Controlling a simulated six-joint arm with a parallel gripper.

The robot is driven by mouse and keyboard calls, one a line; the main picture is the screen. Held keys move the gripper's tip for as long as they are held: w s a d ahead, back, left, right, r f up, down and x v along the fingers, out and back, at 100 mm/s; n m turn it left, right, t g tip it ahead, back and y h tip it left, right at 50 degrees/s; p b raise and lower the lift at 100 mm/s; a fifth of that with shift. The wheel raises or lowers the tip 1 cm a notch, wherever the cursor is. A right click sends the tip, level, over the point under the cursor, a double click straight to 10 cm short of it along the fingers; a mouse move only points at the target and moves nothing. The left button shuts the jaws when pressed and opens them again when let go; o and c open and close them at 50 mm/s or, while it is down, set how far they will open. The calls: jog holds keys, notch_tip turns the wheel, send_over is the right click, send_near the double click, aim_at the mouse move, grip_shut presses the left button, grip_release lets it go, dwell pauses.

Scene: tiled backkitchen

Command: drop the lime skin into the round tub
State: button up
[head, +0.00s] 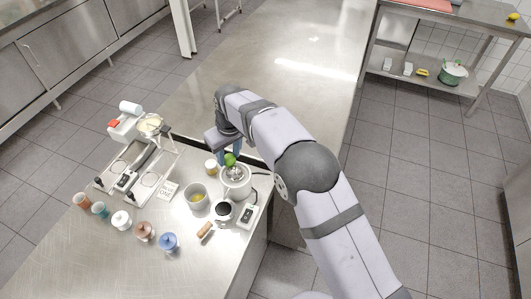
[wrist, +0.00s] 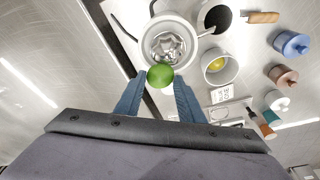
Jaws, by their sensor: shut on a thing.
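The lime skin (wrist: 160,76) is a green dome between the tips of my gripper's two blue fingers. My gripper (wrist: 158,80) is shut on it. In the head view the lime skin (head: 230,160) shows just above the white juicer (head: 236,184), below my gripper (head: 229,153). In the wrist view it overlaps the near rim of the juicer's metal bowl (wrist: 168,48). The round tub (head: 196,207) is light grey, stands left of the juicer and holds something yellow. The tub also shows right of the lime in the wrist view (wrist: 219,79).
Several lidded pots line the left front, including a blue one (head: 168,242). A sign card (head: 168,191) and a metal rack lie left of the tub.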

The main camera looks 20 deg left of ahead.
jog(key=s+a, duration=0.2)
jog(key=s, duration=0.1)
jog(key=s+a+f+b, duration=0.1)
jog(key=s+a, duration=0.1)
jog(key=s, duration=0.2)
jog(key=s+a+b, duration=0.1)
jog(key=s+a, duration=0.2)
jog(key=s, duration=0.1)
jog(key=shift+s+f, duration=0.25)
jog(key=shift+f, duration=0.15)
jog(key=shift+b+x, duration=0.75)
jog(key=shift+x, duration=0.3)
jog(key=shift+s+d, duration=0.1)
jog(key=shift+d, duration=0.2)
jog(key=o, duration=1)
jog(key=shift+o, duration=0.5)
jog(key=shift+o, duration=1.4)
jog(key=shift+r, duration=0.1)
jog(key=shift+a+p+v, duration=0.15)
jog(key=shift+p+v, duration=0.65)
jog(key=shift+v, duration=0.15)
jog(key=shift+a+p+v, duration=0.2)
jog(key=shift+p+v, duration=0.55)
jog(key=shift+v, duration=0.2)
